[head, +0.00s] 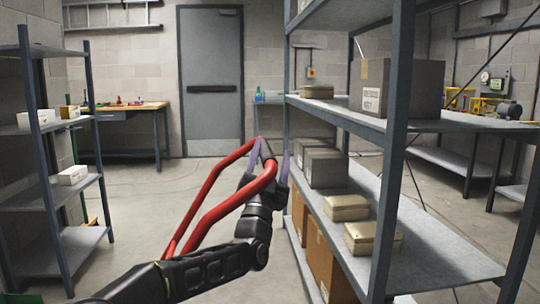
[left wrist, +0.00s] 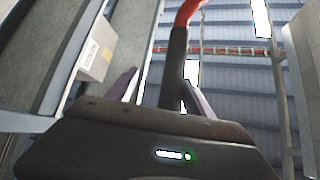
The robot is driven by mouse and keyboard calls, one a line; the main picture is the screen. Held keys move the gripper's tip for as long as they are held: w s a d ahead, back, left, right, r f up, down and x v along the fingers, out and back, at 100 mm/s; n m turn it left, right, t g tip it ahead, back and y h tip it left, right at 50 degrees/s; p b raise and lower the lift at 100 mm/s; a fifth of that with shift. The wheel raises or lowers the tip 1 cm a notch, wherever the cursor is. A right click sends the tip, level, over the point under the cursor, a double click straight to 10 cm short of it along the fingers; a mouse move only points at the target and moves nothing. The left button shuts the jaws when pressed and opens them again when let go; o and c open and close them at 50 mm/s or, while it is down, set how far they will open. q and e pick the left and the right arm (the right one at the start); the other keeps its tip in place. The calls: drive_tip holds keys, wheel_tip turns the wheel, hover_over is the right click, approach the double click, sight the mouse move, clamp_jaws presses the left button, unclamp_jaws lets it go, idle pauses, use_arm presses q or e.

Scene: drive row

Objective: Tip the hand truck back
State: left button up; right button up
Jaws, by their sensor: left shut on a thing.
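The hand truck (head: 212,190) shows as a red tubular frame with a dark grip at its upper end, in the middle of the head view. Its lower part, wheels and toe plate are out of view. My left gripper (head: 268,168) is shut on the hand truck's handle at the dark grip, with a purple finger on either side. In the left wrist view the black grip (left wrist: 178,70) runs up between the two fingers and turns into red tube above. My right gripper is not in either view.
A grey shelf rack (head: 395,130) with boxes and tins stands close on the right. Another rack (head: 45,130) stands at the left. A workbench (head: 125,108) and a grey door (head: 211,80) are at the back. The floor between the racks is clear toward the door.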

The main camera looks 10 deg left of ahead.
use_arm(q)
drive_tip(key=shift+f+h, duration=0.3)
drive_tip(key=shift+f, duration=0.05)
drive_tip(key=v, duration=0.7)
drive_tip(key=shift+s, duration=0.3)
